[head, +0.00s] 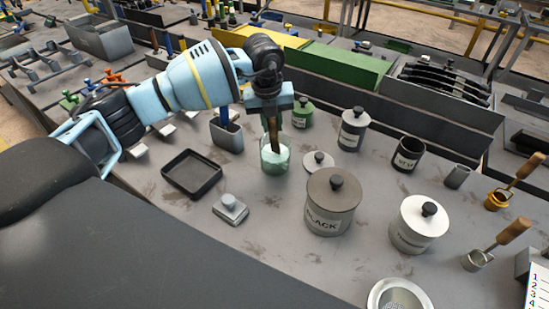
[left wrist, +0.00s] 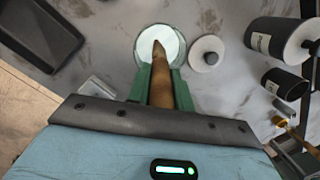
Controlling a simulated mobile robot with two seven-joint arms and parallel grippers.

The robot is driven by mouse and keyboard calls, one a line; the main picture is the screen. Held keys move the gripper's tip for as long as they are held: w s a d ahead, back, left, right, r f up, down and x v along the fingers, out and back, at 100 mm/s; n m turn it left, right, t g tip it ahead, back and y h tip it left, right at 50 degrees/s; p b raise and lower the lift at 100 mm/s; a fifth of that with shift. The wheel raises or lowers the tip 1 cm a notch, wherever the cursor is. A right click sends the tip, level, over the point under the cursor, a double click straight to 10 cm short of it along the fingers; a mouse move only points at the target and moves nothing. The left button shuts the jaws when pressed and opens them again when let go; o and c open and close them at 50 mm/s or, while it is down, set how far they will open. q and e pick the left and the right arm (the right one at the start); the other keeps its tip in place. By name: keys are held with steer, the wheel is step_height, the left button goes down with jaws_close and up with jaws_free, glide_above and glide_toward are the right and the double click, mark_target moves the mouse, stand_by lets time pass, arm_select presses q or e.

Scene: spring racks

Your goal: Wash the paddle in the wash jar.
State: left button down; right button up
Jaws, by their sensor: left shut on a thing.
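The wash jar (head: 275,158) is a clear glass jar with pale green-white liquid, standing on the grey bench. In the left wrist view, its round mouth (left wrist: 174,42) is seen from above. My left gripper (head: 271,112) is above the jar, its green fingers (left wrist: 160,84) shut on the brown paddle (head: 273,130). The paddle points down, and its lower end appears to be inside the jar mouth. In the left wrist view, the paddle (left wrist: 160,75) overlaps the jar's opening. How deep its tip reaches is unclear. My right gripper is out of view.
A round knobbed lid (head: 318,161) lies close right of the jar. A large BLACK canister (head: 331,213), a white canister (head: 411,236) and a grey canister (head: 353,134) stand to the right. A black tray (head: 177,182) and a grey holder (head: 227,137) are to the left.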

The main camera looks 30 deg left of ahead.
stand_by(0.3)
arm_select(q)
steer(key=shift+r, duration=3.75)
steer(key=shift+r, duration=3)
steer(key=shift+f, duration=0.15)
